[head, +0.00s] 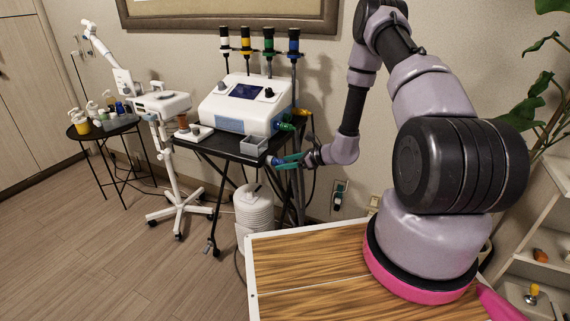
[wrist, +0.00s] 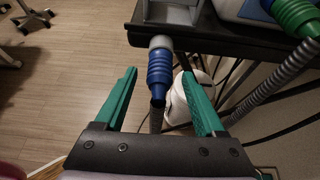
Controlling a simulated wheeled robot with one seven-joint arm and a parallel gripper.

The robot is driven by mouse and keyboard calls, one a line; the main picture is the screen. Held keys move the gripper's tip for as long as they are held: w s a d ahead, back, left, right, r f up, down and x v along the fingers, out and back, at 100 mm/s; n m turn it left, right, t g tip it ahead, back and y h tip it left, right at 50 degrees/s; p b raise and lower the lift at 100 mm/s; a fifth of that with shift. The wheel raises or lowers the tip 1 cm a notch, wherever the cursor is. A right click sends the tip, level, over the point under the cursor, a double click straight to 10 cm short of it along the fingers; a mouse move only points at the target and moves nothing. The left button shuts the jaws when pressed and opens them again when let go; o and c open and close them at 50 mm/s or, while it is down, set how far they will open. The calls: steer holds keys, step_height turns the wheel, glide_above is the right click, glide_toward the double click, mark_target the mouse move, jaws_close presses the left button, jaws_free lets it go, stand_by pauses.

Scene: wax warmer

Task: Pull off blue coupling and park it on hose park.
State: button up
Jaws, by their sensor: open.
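A ribbed blue coupling (wrist: 159,72) sits on a light grey stub (wrist: 161,43) at the front edge of the black shelf; its lower end runs into a grey hose. The stub looks like the hose park, though no label shows. In the head view the coupling (head: 276,161) is small beside the shelf corner. My gripper (wrist: 159,82) is open, its two green fingers on either side of the coupling with visible gaps. In the head view my gripper (head: 290,160) is at the shelf's right front corner.
A white machine (head: 244,104) stands on the black shelf (head: 222,147) with a grey tray (head: 254,144). A white canister (head: 254,208) stands below.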

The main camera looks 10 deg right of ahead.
steer(key=v, duration=0.7)
stand_by(1.1)
steer(key=shift+d, duration=0.1)
steer(key=v, duration=1.1)
steer(key=s+a+r+n+g, duration=0.2)
steer(key=a+r+n, duration=0.15)
steer(key=r, duration=0.35)
steer(key=s+a+r+n+g, duration=0.1)
steer(key=s+a+r+n, duration=0.1)
steer(key=r+n, duration=0.35)
steer(key=s+a+r+n+g, duration=0.2)
steer(key=r, duration=0.7)
steer(key=s+d+r+n+t+h, duration=0.2)
steer(key=s+r+n+h, duration=0.6)
steer(key=s+r, duration=0.8)
step_height(320, 180, up, 2)
steer(key=n+t, duration=0.2)
steer(key=shift+t, duration=0.3)
